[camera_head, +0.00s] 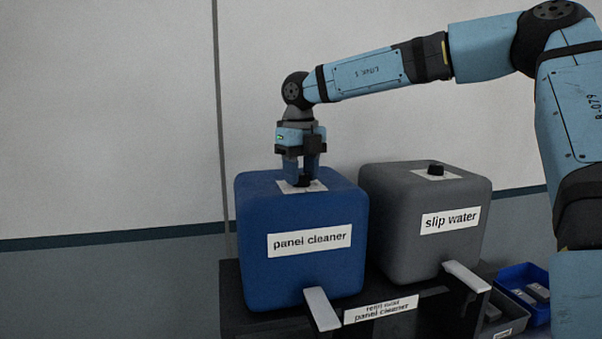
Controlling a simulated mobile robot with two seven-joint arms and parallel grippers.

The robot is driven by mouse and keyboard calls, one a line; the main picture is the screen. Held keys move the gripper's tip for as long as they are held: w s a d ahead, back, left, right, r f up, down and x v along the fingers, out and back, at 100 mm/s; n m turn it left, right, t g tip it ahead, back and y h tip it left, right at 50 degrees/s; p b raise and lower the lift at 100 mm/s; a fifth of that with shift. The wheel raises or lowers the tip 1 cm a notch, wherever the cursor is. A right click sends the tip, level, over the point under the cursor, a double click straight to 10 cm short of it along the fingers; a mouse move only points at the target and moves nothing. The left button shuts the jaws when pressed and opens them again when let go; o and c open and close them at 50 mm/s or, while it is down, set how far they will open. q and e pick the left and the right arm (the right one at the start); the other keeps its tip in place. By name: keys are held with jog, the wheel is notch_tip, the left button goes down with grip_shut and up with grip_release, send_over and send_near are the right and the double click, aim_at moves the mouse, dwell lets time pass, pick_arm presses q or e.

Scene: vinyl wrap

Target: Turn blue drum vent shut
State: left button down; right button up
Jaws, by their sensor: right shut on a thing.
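The blue drum (265,205), labelled "panel cleaner", stands on a dark stand. My right gripper (304,181) points straight down over the drum's top and is shut on the small black vent (305,181), which sits on a white patch (288,187). The fingers hide part of the vent, so its turn angle cannot be read. My left gripper is not in view.
A grey drum (400,215) labelled "slip water", with a black knob (436,170) on top, stands close to the right. Light levers (321,309) stick out at the front of the stand (262,318). A wall is behind.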

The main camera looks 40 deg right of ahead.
jog(key=shift+n, duration=0.3)
jog(key=o, duration=0.9)
notch_tip(320, 180, up, 14)
jog(key=shift+f+b, duration=0.1)
jog(key=shift+b, duration=0.25)
dwell(0.4)
